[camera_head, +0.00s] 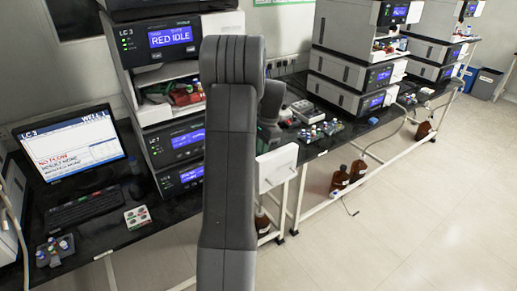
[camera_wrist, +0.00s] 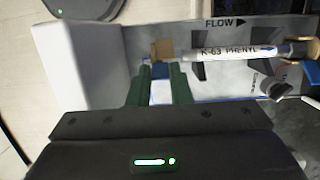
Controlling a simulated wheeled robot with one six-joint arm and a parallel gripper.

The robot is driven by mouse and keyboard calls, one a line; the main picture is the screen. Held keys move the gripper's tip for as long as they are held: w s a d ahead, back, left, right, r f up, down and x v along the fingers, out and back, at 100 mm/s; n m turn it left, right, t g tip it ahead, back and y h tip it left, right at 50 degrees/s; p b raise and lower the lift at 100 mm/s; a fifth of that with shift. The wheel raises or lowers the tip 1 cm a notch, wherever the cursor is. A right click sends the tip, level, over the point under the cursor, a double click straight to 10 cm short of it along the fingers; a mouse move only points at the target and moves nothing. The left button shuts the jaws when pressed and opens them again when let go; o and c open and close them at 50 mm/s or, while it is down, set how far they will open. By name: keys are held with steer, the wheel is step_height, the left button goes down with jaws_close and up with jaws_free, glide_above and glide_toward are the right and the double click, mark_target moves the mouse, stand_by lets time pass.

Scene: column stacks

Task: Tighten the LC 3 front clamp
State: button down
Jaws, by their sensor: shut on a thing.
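My gripper (camera_wrist: 160,76) has two green fingers in the wrist view, closed on a small blue piece (camera_wrist: 160,70). The blue piece sits just below a tan end block (camera_wrist: 162,50), at the left end of a white column (camera_wrist: 232,53) marked "K-63 PHENYL". I take the blue piece to be a clamp part. The column lies across a grey holder plate (camera_wrist: 210,82) with a "FLOW" arrow pointing right. A brown fitting (camera_wrist: 300,49) is at the column's right end. In the head view my arm hides most of the work; a white panel (camera_head: 278,166) shows beside it.
The LC 3 stack (camera_head: 165,40) reads "RED IDLE" in the head view. A monitor (camera_head: 72,150) and keyboard (camera_head: 80,208) stand left of it on the black bench. More stacks (camera_head: 350,75) stand at right.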

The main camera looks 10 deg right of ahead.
steer(key=shift+w+d, duration=0.1)
steer(key=shift+d, duration=0.1)
stand_by(0.4)
steer(key=c, duration=1.3)
jaws_free()
steer(key=v, duration=0.4)
steer(key=b+v, duration=0.1)
steer(key=v, duration=0.4)
steer(key=b+v, duration=0.1)
steer(key=v, duration=0.3)
steer(key=shift+w+d+r, duration=0.15)
steer(key=shift+d+r, duration=0.15)
steer(key=shift+d, duration=0.05)
